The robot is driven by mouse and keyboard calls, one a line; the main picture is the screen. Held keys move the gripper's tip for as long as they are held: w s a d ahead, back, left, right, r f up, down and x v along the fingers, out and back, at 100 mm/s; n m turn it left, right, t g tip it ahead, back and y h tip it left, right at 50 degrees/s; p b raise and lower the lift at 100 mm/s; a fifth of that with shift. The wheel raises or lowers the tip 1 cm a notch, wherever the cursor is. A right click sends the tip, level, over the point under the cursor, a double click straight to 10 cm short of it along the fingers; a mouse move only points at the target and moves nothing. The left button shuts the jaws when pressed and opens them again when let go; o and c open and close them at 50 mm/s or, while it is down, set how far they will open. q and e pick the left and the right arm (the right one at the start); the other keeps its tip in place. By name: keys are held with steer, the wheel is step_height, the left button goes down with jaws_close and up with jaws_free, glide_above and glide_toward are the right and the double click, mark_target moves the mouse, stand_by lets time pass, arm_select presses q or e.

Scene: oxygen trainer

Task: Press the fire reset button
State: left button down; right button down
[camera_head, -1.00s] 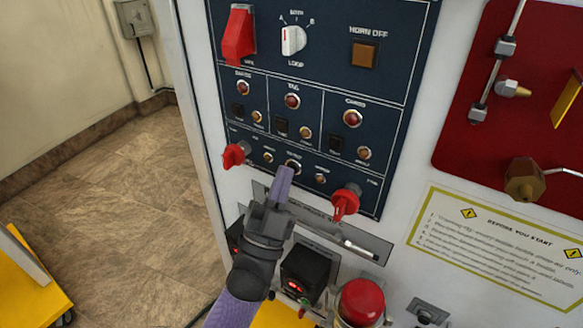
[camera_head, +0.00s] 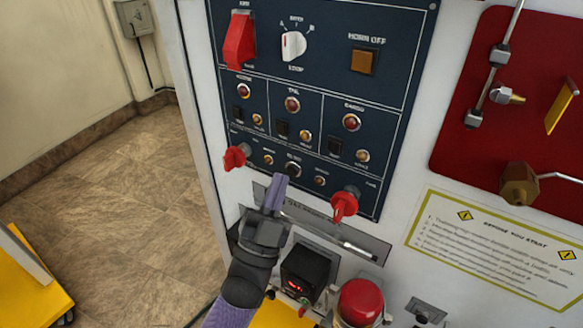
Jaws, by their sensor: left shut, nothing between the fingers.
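The dark panel (camera_head: 345,90) on the white cabinet has a bottom row of controls. A small round dark button (camera_head: 292,170) sits in the middle of that row; its tiny label seems to read RESET, but is blurred. My left gripper (camera_head: 278,182) is shut and empty. Its purple fingertips are just below and left of this button in the picture. The button's face is visible, and I cannot tell the depth gap exactly. My right gripper is not in view.
Red knobs flank the row, one at the left (camera_head: 236,157) and one at the right (camera_head: 344,206). A metal rod (camera_head: 340,240) lies below the panel. A red mushroom button (camera_head: 360,302) and a black box (camera_head: 305,272) are lower down. A red board (camera_head: 470,110) with fittings is at right.

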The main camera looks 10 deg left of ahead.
arm_select(q)
steer(key=shift+s, duration=0.1)
steer(key=s+p, duration=0.1)
steer(key=s+a, duration=0.1)
steer(key=s, duration=0.1)
steer(key=s+p, duration=0.1)
steer(key=shift+s+a+p, duration=0.25)
steer(key=shift+a+p, duration=0.05)
steer(key=shift+a, duration=0.05)
stand_by(0.3)
